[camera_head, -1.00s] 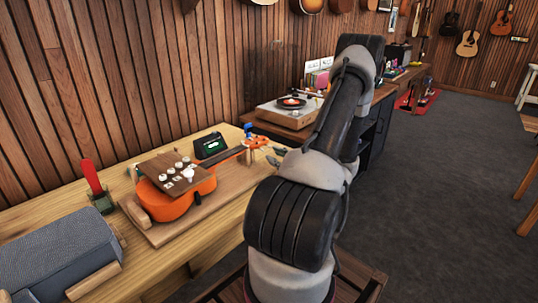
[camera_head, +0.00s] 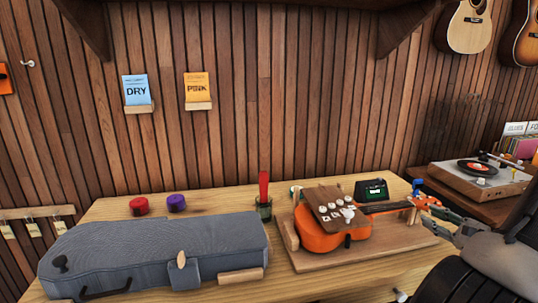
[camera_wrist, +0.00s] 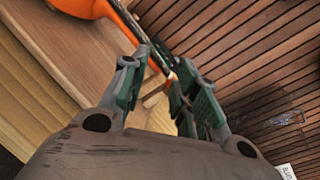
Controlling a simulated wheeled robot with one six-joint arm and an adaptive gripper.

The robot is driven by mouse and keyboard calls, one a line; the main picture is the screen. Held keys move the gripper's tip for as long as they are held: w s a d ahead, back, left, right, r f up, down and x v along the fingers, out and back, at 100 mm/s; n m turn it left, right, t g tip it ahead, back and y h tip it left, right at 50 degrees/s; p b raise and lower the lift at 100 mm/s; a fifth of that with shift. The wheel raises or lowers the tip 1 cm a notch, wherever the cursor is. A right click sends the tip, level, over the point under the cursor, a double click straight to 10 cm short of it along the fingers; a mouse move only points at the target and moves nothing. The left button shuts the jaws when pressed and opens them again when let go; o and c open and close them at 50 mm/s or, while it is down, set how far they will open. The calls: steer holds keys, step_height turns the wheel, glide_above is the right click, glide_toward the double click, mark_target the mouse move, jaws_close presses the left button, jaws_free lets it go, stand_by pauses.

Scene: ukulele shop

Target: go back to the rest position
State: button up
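My gripper (camera_head: 432,218) is at the right end of the workbench, by the headstock of an orange ukulele (camera_head: 318,240). In the wrist view my gripper (camera_wrist: 160,72) has its two green-padded fingers apart, with a gap between them. The ukulele's neck end (camera_wrist: 162,62) shows just past the fingertips; I cannot tell whether they touch it. The ukulele lies on a wooden work board (camera_head: 400,250), with a brown plate carrying several white knobs over its body. A small dark tuner with a green display (camera_head: 374,190) stands behind the neck.
A grey instrument case (camera_head: 130,250) fills the bench's left part. A red-handled tool (camera_head: 263,187) stands in a jar. A red knob (camera_head: 139,206) and a purple knob (camera_head: 176,203) sit behind the case. A record player (camera_head: 475,180) is at the right. A wood-plank wall rises behind.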

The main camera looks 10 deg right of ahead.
steer(key=s+a+r+n+g+y, duration=0.2)
steer(key=a+r+n+g, duration=0.25)
steer(key=a, duration=0.25)
steer(key=s+a+r+n+g+y, duration=0.1)
steer(key=s+a+r+n+g, duration=0.15)
steer(key=a+n+g, duration=0.4)
steer(key=s+a+r+n+g+y, duration=0.2)
steer(key=a+r+n, duration=0.15)
steer(key=a, duration=0.55)
steer(key=s+r+n+h, duration=1)
steer(key=n, duration=0.1)
steer(key=shift+d+t, duration=0.4)
steer(key=shift+d, duration=0.05)
jaws_close()
